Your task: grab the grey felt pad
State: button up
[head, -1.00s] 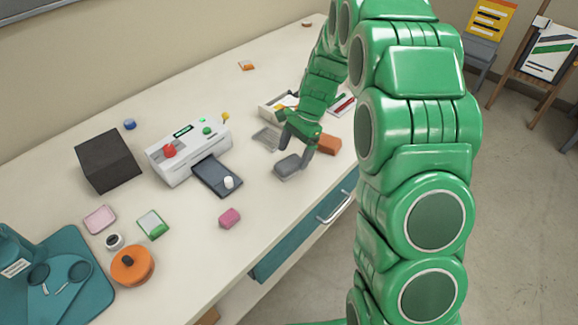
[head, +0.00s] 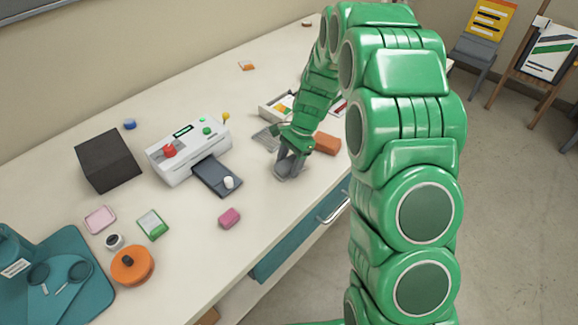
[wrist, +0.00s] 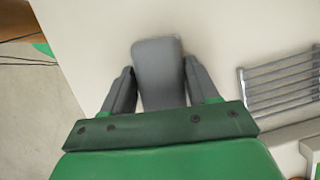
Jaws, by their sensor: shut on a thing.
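The grey felt pad (head: 284,171) is a small grey block with rounded corners near the front edge of the white table. In the head view my gripper (head: 289,169) is over it from above and hides part of it. In the wrist view the pad (wrist: 158,72) lies between the two dark fingers of my gripper (wrist: 160,82), one finger on each long side. The gripper is shut on the pad. I cannot tell whether the pad is touching the table.
An orange-brown block (head: 326,143) stands close to the right of my gripper. A metal rack (head: 266,138) lies just behind it and also shows in the wrist view (wrist: 282,82). A white laminator (head: 190,150) and a pink block (head: 229,217) are to the left.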

aim_at(286, 165)
jog(key=shift+c, duration=0.7)
jog(key=shift+r, duration=0.1)
jog(key=shift+r, duration=0.2)
jog(key=r, duration=0.3)
jog(key=shift+s, duration=0.2)
jog(key=s+d+r, duration=0.2)
jog(key=s+r, duration=0.7)
jog(key=s, duration=0.4)
jog(key=shift+s+d+r, duration=0.15)
jog(key=shift+d+r, duration=0.05)
jog(key=shift+d, duration=0.15)
